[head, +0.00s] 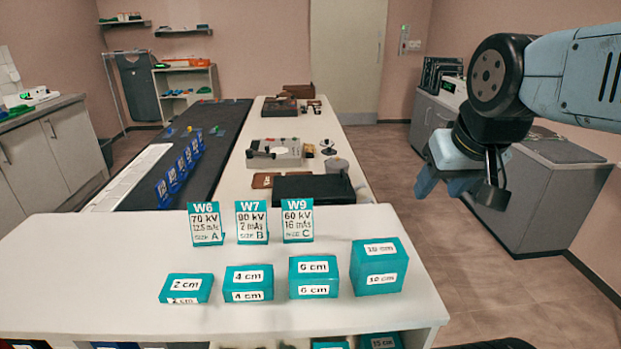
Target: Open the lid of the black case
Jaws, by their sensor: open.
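A flat black case (313,189) lies on the long white table, just behind the teal signs. Its top looks flat and shut; its hinge and any latch are too small to tell. My gripper (459,190) hangs in the air to the right of the table, over the floor side. Its fingers point down, are apart and hold nothing. It is well clear of the case.
Teal cards W6 (206,224), W7 (251,222) and W9 (297,220) stand before the case, with several labelled teal blocks (377,267) nearer me. A grey device (275,153) and a grey cylinder (337,166) stand behind it. Floor (470,260) is clear at right.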

